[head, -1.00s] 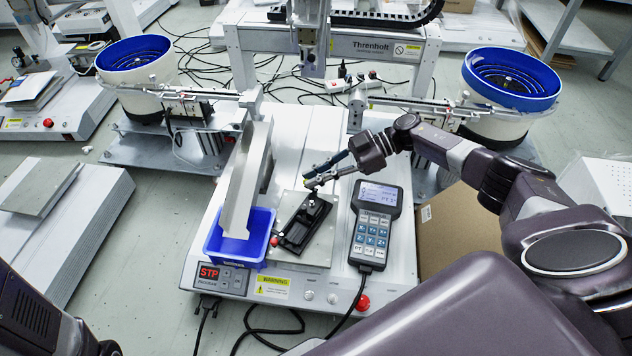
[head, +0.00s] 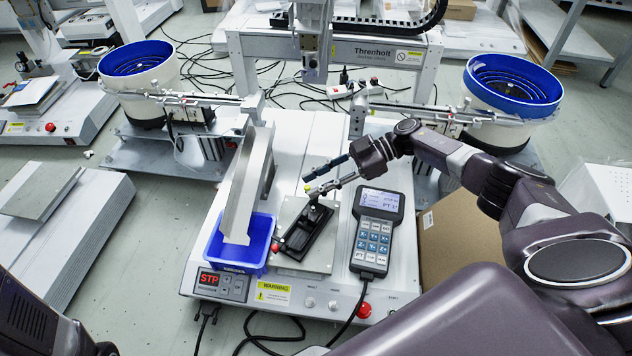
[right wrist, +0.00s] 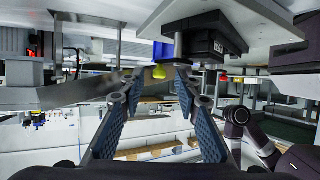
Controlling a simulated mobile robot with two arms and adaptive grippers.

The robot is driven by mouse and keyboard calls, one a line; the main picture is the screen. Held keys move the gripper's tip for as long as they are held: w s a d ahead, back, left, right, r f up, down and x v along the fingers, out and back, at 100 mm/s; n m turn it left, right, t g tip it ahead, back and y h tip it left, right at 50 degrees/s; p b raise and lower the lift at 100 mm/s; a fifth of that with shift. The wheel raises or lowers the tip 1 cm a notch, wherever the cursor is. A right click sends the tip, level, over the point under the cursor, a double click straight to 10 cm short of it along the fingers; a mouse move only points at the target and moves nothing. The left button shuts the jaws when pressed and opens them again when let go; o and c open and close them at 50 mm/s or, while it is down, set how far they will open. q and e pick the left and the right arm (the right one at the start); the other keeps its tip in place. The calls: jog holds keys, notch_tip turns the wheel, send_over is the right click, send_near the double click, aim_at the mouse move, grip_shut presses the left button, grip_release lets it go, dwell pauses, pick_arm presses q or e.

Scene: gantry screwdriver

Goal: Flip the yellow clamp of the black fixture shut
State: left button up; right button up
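The black fixture (head: 303,232) lies on a grey plate on the machine bed, with a red knob (head: 275,247) at its near-left end. The small yellow tip of its clamp (head: 308,188) shows above the far end, so the clamp appears raised. My right gripper (head: 307,185) reaches in from the right, its fingertips at the yellow tip. In the right wrist view the right gripper's fingers (right wrist: 152,90) are spread apart, and the yellow clamp tip (right wrist: 158,72) shows between them, farther off. Contact cannot be told.
A blue bin (head: 240,255) under a metal chute (head: 240,195) stands left of the fixture. A teach pendant (head: 377,230) lies close on the right. The gantry (head: 330,45) stands behind. A red button (head: 364,310) is at the front edge.

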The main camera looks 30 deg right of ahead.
jog(key=v, duration=1.2)
